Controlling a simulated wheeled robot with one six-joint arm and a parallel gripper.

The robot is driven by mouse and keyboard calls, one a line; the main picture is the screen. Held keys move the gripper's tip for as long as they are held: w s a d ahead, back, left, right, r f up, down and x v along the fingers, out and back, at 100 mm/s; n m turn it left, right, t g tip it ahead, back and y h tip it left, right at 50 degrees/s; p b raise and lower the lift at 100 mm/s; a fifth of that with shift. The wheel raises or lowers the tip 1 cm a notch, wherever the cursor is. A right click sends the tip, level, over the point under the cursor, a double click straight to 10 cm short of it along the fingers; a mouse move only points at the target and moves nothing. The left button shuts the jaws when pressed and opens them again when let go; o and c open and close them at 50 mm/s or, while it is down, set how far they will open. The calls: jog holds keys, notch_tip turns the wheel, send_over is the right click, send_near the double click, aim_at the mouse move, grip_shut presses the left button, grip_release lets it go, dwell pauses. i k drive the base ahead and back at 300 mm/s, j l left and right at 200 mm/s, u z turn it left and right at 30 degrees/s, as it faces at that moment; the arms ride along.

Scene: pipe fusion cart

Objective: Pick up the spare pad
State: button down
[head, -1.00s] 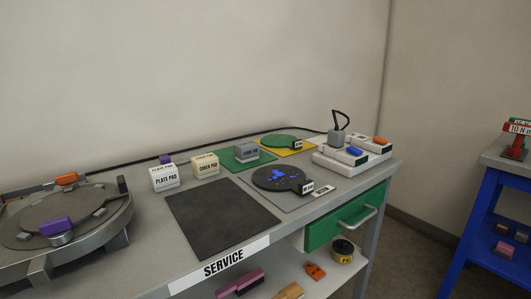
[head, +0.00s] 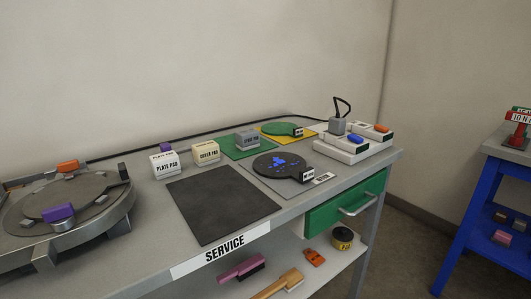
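No label that I can read says "spare pad". A white block marked PLATE PAD (head: 166,167) stands at the back left of the service bench. A cream block (head: 206,151), its label apparently COVER PAD, stands to its right. A grey block (head: 247,137) rests on a green mat (head: 240,153); its label is too small to read surely. These three blocks stand apart from one another. A small purple block (head: 166,147) shows behind the white one. My gripper is not in view.
A bare dark mat (head: 222,205) lies at the bench front. Right of it are a dark round plate with blue spots (head: 279,165) and white switch boxes (head: 342,151). A round machine (head: 62,208) stands left. Brushes (head: 241,269) and a tin (head: 342,239) lie on the shelf below.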

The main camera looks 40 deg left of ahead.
aim_at(247, 138)
jog(key=i+u, duration=0.1)
jog(key=u, duration=0.6)
jog(key=i+l+u, duration=0.1)
jog(key=u, duration=0.25)
jog(key=i+l+u, duration=0.45)
jog(key=i+l, duration=0.25)
jog(key=l, duration=0.15)
jog(key=i+l+u, duration=0.25)
jog(key=l, duration=0.25)
jog(key=i+l, duration=0.2)
jog(key=l, duration=0.1)
